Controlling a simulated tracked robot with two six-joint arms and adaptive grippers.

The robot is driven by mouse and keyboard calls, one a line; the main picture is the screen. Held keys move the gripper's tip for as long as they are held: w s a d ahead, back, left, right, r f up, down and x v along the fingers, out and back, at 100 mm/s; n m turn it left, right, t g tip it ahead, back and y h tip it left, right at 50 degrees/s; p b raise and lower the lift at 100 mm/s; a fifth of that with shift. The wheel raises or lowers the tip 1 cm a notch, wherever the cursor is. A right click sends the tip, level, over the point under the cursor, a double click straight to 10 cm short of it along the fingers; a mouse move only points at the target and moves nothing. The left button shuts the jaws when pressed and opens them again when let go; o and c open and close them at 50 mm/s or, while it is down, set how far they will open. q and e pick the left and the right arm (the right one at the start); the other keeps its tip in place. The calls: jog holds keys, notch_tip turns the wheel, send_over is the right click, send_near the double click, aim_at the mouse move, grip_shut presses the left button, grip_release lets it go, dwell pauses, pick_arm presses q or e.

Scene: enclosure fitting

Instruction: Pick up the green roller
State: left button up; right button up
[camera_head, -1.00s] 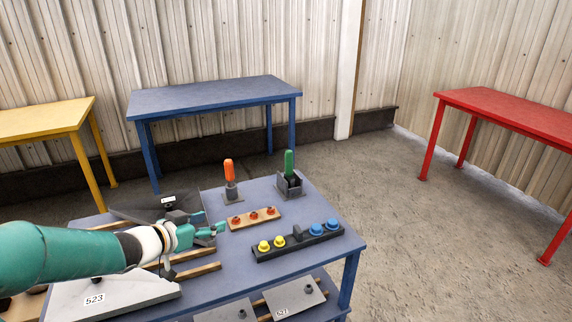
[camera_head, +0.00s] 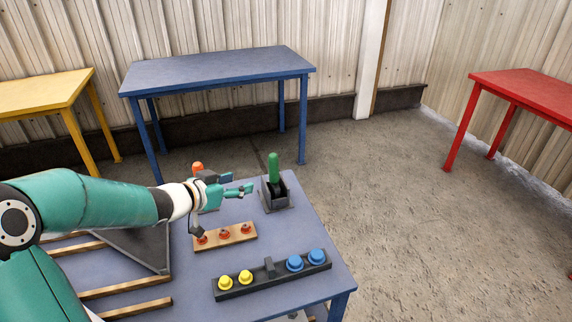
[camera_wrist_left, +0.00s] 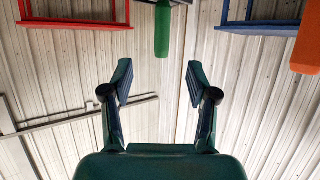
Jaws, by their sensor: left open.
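The green roller (camera_head: 273,167) stands upright in a dark grey holder (camera_head: 276,196) at the far side of the blue work table. In the left wrist view the green roller (camera_wrist_left: 162,32) shows at the top centre, beyond the fingers and apart from them. My left gripper (camera_head: 247,189) is open and empty, just left of the holder. Its two spread fingers also show in the left wrist view (camera_wrist_left: 157,85). My right gripper is not in view.
An orange-handled tool (camera_head: 197,166) is partly hidden behind my left gripper. A wooden strip with red knobs (camera_head: 225,237) and a black bar with yellow and blue knobs (camera_head: 272,277) lie nearer. Blue (camera_head: 218,68), yellow (camera_head: 40,92) and red (camera_head: 530,94) tables stand beyond.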

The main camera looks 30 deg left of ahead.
aim_at(270, 168)
pick_arm(q)
jog(key=x, duration=1.1)
jog(key=shift+w+a, duration=0.1)
jog(key=shift+a, duration=0.05)
jog(key=x, duration=0.2)
jog(key=r+p+x, duration=0.1)
jog(key=x, duration=0.2)
jog(key=shift+w+a, duration=0.1)
jog(key=shift+w, duration=0.35)
grip_shut()
